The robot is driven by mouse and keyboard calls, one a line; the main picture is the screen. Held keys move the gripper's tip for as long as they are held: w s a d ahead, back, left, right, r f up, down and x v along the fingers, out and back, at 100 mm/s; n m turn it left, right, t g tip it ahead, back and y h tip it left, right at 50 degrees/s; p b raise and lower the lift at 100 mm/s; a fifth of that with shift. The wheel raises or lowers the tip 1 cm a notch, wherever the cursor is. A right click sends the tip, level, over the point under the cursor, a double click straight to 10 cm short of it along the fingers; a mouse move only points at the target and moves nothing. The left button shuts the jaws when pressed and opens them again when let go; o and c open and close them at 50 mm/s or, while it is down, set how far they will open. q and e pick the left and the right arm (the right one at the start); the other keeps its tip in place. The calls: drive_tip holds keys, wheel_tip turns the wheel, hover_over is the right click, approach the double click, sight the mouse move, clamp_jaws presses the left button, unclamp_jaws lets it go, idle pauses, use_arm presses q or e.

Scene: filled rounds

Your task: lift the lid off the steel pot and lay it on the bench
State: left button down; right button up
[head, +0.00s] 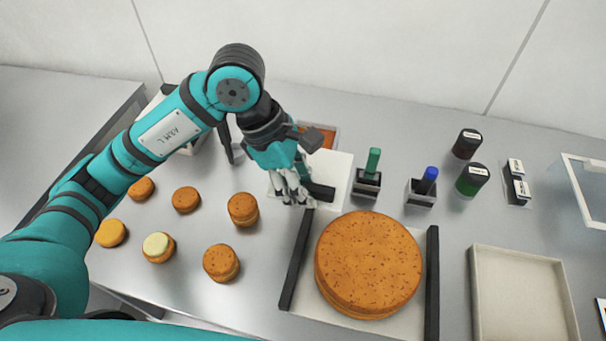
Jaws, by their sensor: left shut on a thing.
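I cannot make out a steel pot or its lid in the head view. My left gripper (292,198) is over the middle of the bench (185,270), at the left edge of a white square board (335,166). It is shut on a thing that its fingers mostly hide. A small dark piece (320,191) shows at the right of the fingertips, and I cannot tell whether it is part of the held thing. My right gripper is not in view.
A large round cake (368,265) lies between two black bars. Several small cakes (186,200) stand at left. Green (373,162) and blue (427,181) handled tools stand in holders. Dark jars (472,179) are behind; an empty pale tray (520,295) is at right. Bare bench shows front left.

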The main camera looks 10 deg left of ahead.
use_arm(q)
drive_tip(key=shift+r+p, duration=1.1)
drive_tip(key=shift+r, duration=1.2)
drive_tip(key=shift+w, duration=0.1)
